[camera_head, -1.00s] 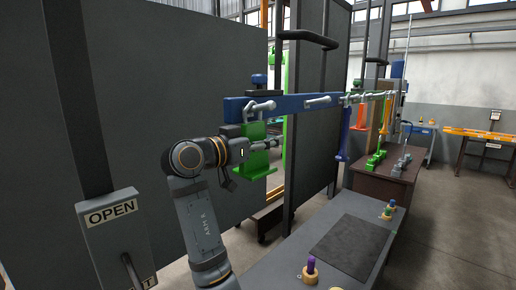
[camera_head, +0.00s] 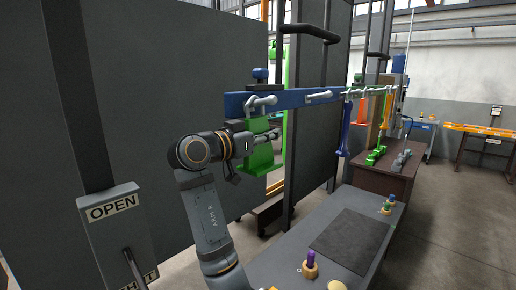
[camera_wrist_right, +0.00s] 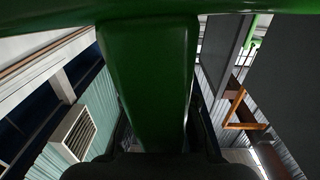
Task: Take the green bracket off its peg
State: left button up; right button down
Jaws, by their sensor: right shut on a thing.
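The green bracket (camera_head: 259,158) hangs just below the near end of the blue rail (camera_head: 300,98) in the head view. It tilts slightly. A grey peg (camera_head: 262,101) sticks out of the rail right above the bracket's upper part. I cannot tell whether the bracket still touches the peg. My right gripper (camera_head: 268,136) is shut on the bracket's upright part. In the right wrist view, the green bracket (camera_wrist_right: 150,75) fills the middle, close to the camera. My left gripper is not in view.
More pegs line the rail to the right, with a blue hanging piece (camera_head: 345,135) and others farther along. Below stands a grey table with a dark mat (camera_head: 346,240) and a purple-topped peg (camera_head: 310,262). A dark panel (camera_head: 320,120) stands behind the rail. An OPEN sign box (camera_head: 112,215) is at left.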

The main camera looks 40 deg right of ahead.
jog(key=shift+s+r, duration=0.15)
jog(key=shift+r, duration=0.15)
jog(key=shift+r+p, duration=0.5)
jog(key=shift+r, duration=0.1)
jog(key=shift+s, duration=0.1)
jog(key=shift+s+f+b, duration=0.1)
jog(key=shift+s+b, duration=0.1)
jog(key=shift+b, duration=0.1)
jog(key=shift+s+d+b, duration=0.2)
jog(key=shift+s+b, duration=0.65)
jog(key=shift+s, duration=1.05)
jog(key=shift+s+d+b, duration=0.15)
jog(key=shift+s+b, duration=0.25)
jog(key=shift+s, duration=0.9)
jog(key=shift+s+d+b, duration=0.1)
jog(key=shift+s+b, duration=0.3)
jog(key=shift+s, duration=0.9)
